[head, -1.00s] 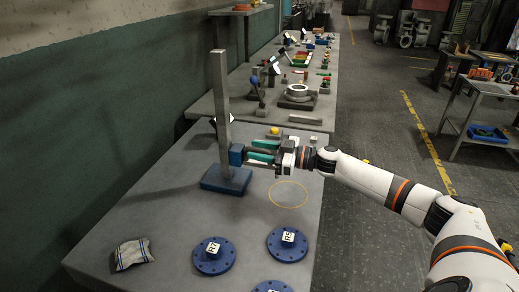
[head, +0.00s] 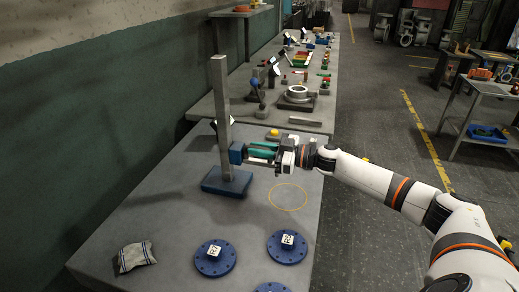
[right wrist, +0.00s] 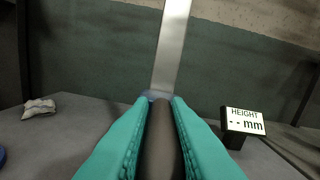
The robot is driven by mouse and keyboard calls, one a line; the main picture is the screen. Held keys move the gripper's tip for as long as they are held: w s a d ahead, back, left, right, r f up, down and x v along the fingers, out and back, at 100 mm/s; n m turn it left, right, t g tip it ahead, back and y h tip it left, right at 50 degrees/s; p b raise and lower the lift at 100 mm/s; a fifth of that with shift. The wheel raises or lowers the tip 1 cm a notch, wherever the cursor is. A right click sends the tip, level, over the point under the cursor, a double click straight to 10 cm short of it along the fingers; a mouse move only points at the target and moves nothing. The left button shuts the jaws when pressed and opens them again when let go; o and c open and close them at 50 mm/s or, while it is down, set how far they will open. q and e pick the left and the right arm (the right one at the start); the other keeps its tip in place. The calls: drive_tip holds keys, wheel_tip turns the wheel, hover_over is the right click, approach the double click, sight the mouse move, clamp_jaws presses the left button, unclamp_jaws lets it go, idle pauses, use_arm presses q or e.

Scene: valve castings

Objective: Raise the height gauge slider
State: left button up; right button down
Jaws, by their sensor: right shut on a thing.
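The height gauge has a tall grey column (head: 221,100) standing on a blue base (head: 227,181) on the near bench. Its blue slider (head: 237,153) sits low on the column, a little above the base. My right gripper (head: 252,151) comes from the right, its teal fingers level with the slider. In the right wrist view the fingers (right wrist: 160,102) are shut on a dark bar (right wrist: 163,140) that runs toward the slider (right wrist: 156,94). A display (right wrist: 244,122) there reads "HEIGHT -- mm". My left gripper is out of view.
Blue flanges, two labelled R7 (head: 214,258) and R5 (head: 288,248), lie at the front of the bench. A striped cloth (head: 134,256) lies front left. A yellow ring mark (head: 288,196) encloses bare bench. The wall (head: 110,130) is on the left.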

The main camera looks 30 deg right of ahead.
wheel_tip(320, 180, up, 11)
drive_tip(key=p, duration=0.9)
drive_tip(key=shift+r, duration=0.15)
drive_tip(key=c, duration=1.5)
unclamp_jaws()
drive_tip(key=shift+o, duration=0.5)
drive_tip(key=shift+d, duration=0.1)
drive_tip(key=shift+f, duration=0.25)
drive_tip(key=shift+s+d, duration=0.25)
drive_tip(key=shift+s, duration=0.05)
drive_tip(key=b+v, duration=0.4)
drive_tip(key=v, duration=0.7)
